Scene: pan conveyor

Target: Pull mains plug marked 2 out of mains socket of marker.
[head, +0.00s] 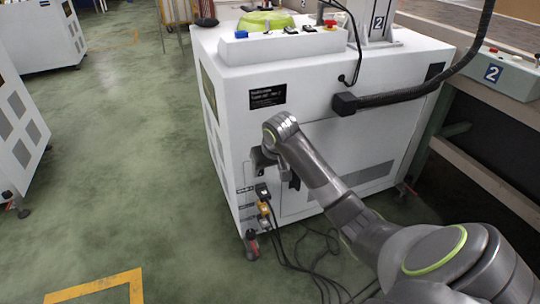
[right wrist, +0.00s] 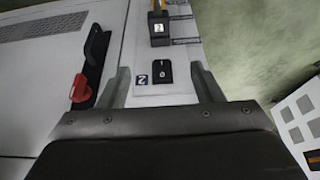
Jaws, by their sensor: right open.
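In the head view a black plug (head: 262,190) shows low on the machine's near corner. My right gripper (right wrist: 160,70) is open and empty, its two fingers apart over the panel on either side of a black rocker switch (right wrist: 167,73). The plug is beyond the fingertips, not between them. In the head view my right gripper (head: 260,158) is partly hidden by its own wrist. My left gripper is not in view.
A yellow plug (head: 264,208) and a grey one are below the black plug, with black cables (head: 310,255) trailing on the floor. A red-and-black handle (right wrist: 80,88) is left of the fingers. The white machine (head: 330,90) fills the middle; green floor is free at left.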

